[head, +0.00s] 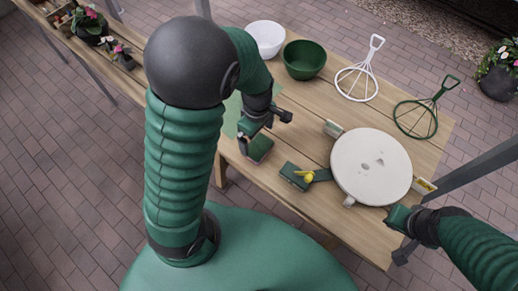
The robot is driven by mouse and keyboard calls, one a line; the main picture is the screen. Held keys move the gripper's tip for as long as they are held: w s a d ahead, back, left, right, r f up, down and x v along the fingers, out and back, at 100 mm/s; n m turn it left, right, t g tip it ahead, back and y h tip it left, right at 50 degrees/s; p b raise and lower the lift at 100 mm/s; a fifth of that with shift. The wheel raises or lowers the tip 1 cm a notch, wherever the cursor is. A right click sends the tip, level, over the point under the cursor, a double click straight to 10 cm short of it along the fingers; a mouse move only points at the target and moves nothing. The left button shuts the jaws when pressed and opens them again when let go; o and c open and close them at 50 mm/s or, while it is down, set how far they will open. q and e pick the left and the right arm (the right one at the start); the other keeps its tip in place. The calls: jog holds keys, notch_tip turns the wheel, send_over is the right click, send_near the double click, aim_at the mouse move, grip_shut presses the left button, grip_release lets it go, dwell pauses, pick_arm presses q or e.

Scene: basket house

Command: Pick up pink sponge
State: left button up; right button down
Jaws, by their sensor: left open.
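The pink sponge (260,149) appears as a small block with a dark green top and pinkish side, lying on the wooden table near its front edge. My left gripper (262,128) is open and sits just above and behind the sponge, pointing down. The gripper partly covers the sponge's far side, and I cannot tell whether they touch. My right gripper (402,236) is at the table's right front edge, beside the round white disc, away from the sponge. Its jaws are not clear enough to read.
A green scraper-like block with a yellow knob (304,176) lies right of the sponge. The white disc (371,166) fills the table's right part. A white bowl (265,38), a green bowl (304,59) and two wire tools (359,80) stand behind. A light green mat (232,115) lies left.

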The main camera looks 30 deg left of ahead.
aim_at(258, 146)
pick_arm(q)
notch_tip(258, 146, down, 5)
jog(key=shift+d+f+b, duration=0.1)
jog(key=shift+d+b, duration=0.05)
jog(key=shift+b, duration=0.3)
jog(key=shift+w+f, duration=0.2)
jog(key=shift+f, duration=0.25)
jog(key=shift+c, duration=0.4)
jog(key=shift+r, duration=0.1)
jog(key=c, duration=1.2)
jog(key=shift+r, duration=0.1)
